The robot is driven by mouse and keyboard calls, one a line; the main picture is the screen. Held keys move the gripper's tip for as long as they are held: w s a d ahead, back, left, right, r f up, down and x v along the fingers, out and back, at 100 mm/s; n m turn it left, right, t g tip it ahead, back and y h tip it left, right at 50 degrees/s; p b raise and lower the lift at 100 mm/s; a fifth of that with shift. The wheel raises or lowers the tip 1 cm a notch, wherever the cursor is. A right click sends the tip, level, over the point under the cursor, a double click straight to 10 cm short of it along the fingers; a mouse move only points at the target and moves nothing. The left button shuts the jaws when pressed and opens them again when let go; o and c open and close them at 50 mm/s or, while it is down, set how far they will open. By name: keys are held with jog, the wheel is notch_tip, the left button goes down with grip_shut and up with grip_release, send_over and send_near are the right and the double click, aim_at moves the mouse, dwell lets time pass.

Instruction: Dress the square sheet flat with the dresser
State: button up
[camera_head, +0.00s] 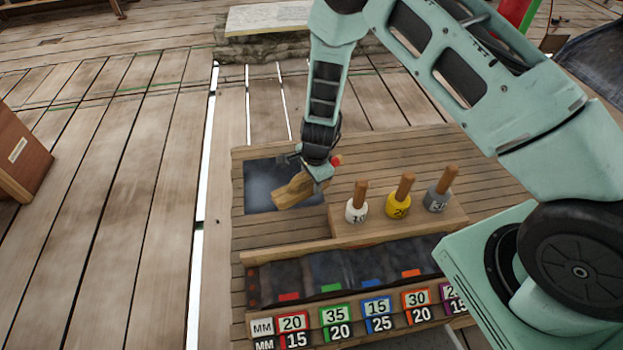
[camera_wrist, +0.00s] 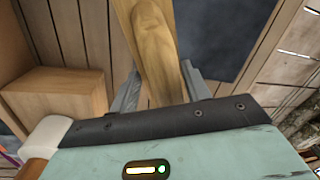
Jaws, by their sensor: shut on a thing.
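The square sheet (camera_head: 262,177) is dark grey and lies at the left of the wooden bench; its dark surface also fills the upper middle of the wrist view (camera_wrist: 212,40). The dresser (camera_head: 290,191) is a pale wooden tool. My gripper (camera_head: 305,172) is shut on it, over the right part of the sheet. In the wrist view the dresser (camera_wrist: 150,50) runs up between my two grey fingers (camera_wrist: 158,92). The dresser overlaps the sheet in the picture; I cannot tell whether it touches it. My gripper and the dresser hide part of the sheet.
A wooden block (camera_head: 400,222) right of the sheet holds white, yellow and grey tools with wooden handles. In front is a rack (camera_head: 345,268) with dark slots and coloured number labels (camera_head: 335,316). A small red thing (camera_head: 337,160) shows beside my gripper. Plank floor lies left.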

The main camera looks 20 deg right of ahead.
jog(key=shift+f, duration=0.1)
notch_tip(320, 180, down, 4)
jog(key=b, duration=0.3)
jog(key=shift+f, duration=0.25)
jog(key=shift+r, duration=0.1)
grip_shut()
jog(key=shift+r, duration=0.1)
notch_tip(320, 180, up, 4)
jog(key=p, duration=0.4)
jog(key=shift+r, duration=0.15)
